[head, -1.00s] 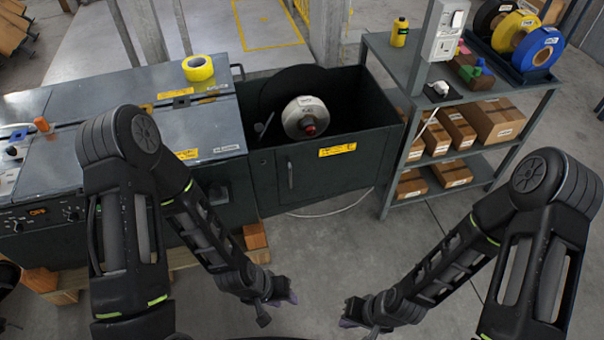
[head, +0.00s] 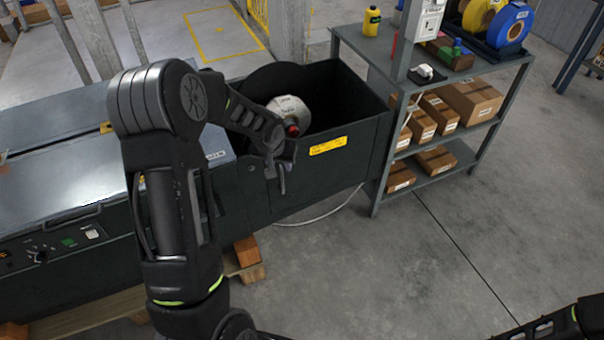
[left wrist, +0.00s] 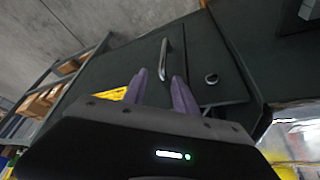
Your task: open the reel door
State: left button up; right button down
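The reel door is the dark front panel of the reel box (head: 340,175), and it looks shut. My left gripper (head: 281,180) is at the front of the box and hides the handle in the head view. In the left wrist view its two purple fingers (left wrist: 161,80) are apart, with the handle's near end appearing between their tips. I cannot tell whether they touch it. My right gripper is out of view.
A white reel (head: 291,112) with a red hub sits inside the open-topped box. A grey shelf (head: 375,60) with cartons and tape rolls stands to the right. A wooden pallet (head: 245,265) lies under the machine. The floor in front is clear.

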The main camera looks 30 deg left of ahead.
aim_at(281, 172)
pick_arm(q)
jog(key=shift+s+f, duration=0.15)
jog(key=shift+s, duration=0.15)
jog(key=shift+w+f, duration=0.1)
jog(key=shift+f, duration=0.45)
jog(key=x, duration=0.6)
jog(key=shift+w+a+f+b, duration=0.1)
jog(key=shift+a+f+b, duration=0.05)
jog(key=shift+f+b, duration=0.2)
grip_shut()
dwell(0.8)
